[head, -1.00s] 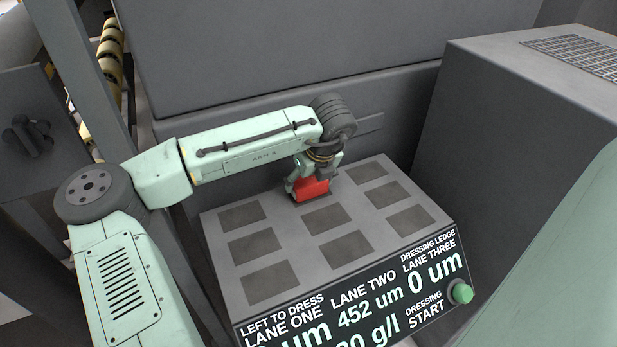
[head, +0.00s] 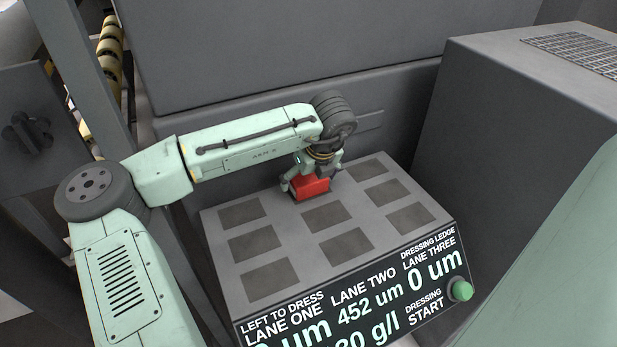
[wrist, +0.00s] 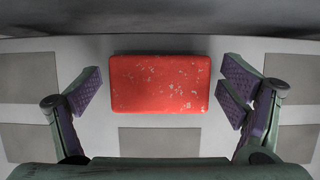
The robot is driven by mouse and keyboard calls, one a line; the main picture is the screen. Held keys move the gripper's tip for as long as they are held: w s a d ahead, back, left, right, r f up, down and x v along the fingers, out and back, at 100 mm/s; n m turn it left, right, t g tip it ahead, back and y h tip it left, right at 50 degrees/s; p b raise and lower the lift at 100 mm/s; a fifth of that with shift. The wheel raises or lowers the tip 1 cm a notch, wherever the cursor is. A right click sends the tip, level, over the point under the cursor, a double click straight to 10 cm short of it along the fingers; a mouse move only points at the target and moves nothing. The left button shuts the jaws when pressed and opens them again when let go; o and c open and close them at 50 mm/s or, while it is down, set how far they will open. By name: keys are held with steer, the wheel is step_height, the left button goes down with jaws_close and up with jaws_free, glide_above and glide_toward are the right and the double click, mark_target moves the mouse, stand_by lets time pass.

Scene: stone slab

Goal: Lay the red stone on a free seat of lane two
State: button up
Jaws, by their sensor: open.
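The red stone (head: 312,190) lies at the far end of the middle column of the slab (head: 290,227), the lane two column, over the far seat there. Its seat is hidden under it. My gripper (head: 312,178) is over the stone with its fingers spread. In the wrist view the stone (wrist: 160,84) sits between the two open fingers, with a gap on each side. Lane two's middle seat (head: 325,218) and near seat (head: 346,247) are bare dark patches.
Lane one's seats (head: 255,244) on the left and lane three's (head: 387,193) on the right are bare. A dark wall (head: 250,50) rises behind the slab. A display panel with a green button (head: 461,290) is at its front. A grey block (head: 500,120) stands at right.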

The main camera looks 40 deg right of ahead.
steer(key=b+v, duration=0.1)
steer(key=v, duration=1.1)
